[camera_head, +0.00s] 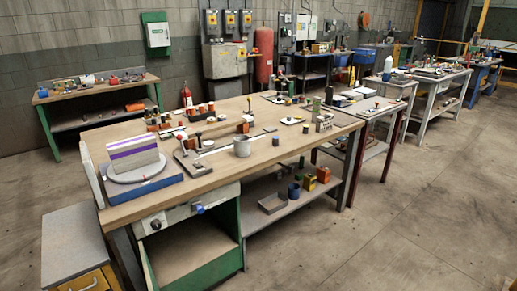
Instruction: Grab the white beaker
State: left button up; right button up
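A pale grey-white cylindrical cup (242,147), the thing most like the white beaker, stands upright near the front edge of the large wooden workbench (225,180). It is small in the picture, and I cannot tell its material or contents. Neither of my grippers shows in the head view, and nothing is seen touching the cup.
Left of the cup are a small stand with a red knob (181,136) and a blue-based turntable (140,186). A small dark cylinder (276,141) stands to its right. A grey cabinet (72,245) is at front left. Open floor (400,230) lies at right.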

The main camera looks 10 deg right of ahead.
aim_at(241, 142)
jog(key=i+l+u, duration=0.1)
jog(key=l, duration=0.25)
jog(key=i+l+u, duration=0.1)
jog(key=l, duration=0.25)
jog(key=i+l, duration=0.2)
jog(key=l, duration=0.2)
jog(key=i+l+u, duration=0.15)
jog(key=l, duration=0.2)
jog(key=i+l+u, duration=0.1)
jog(key=l, duration=0.3)
jog(key=i+l+u, duration=0.1)
jog(key=l, duration=0.3)
